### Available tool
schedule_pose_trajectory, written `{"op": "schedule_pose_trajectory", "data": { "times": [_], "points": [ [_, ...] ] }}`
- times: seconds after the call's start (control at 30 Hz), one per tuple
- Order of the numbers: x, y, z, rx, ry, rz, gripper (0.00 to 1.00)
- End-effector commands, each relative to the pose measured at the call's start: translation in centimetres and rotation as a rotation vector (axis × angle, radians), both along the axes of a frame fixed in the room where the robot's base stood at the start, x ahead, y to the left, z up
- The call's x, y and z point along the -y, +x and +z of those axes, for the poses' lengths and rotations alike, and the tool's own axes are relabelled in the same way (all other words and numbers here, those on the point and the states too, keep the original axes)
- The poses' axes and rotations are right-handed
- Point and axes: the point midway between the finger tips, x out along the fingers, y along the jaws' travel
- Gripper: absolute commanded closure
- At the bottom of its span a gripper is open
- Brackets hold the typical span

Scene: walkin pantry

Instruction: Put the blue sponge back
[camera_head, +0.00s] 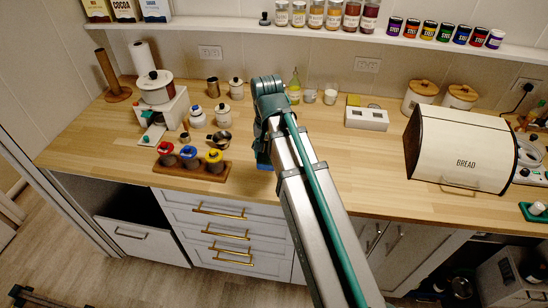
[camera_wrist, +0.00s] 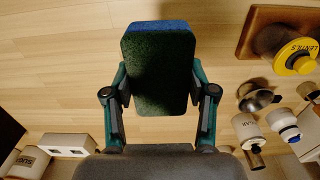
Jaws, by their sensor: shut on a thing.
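The blue sponge (camera_wrist: 158,70) fills the middle of the wrist view, a block with a blue edge and a dark green face. My gripper (camera_wrist: 159,92) is shut on it, with one finger on each side. In the head view only a bit of the blue sponge (camera_head: 263,160) shows below my gripper (camera_head: 264,143), over the middle of the counter; my arm hides the rest. A white box (camera_head: 367,119) with two dark squares stands to the right at the back. A small yellow block (camera_head: 353,100) is at its back left; whether inside or behind it, I cannot tell.
A wooden rack (camera_head: 190,168) with red, blue and yellow-lidded jars stands left of my gripper. A bread box (camera_head: 460,149) stands at the right. White canisters (camera_head: 196,117) and a metal cup (camera_head: 221,141) are on the left. Bare counter (camera_head: 340,150) lies before the white box.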

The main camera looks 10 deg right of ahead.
Motion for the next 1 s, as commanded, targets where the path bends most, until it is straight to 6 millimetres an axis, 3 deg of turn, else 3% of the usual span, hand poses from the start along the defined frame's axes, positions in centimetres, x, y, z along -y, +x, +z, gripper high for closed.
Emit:
{"op": "schedule_pose_trajectory", "data": {
  "times": [0.03, 0.4, 0.7, 1.0],
  "points": [
    [0.7, 1.4, -0.2, -0.002, 0.0, -0.002, 0.71],
    [2.6, 4.4, -5.1, -0.001, 0.0, 0.001, 0.71],
    [3.1, 5.3, -6.4, 0.0, 0.0, 0.001, 0.71],
    [3.1, 5.2, -9.3, 0.0, 0.0, 0.002, 0.71]
  ]
}}
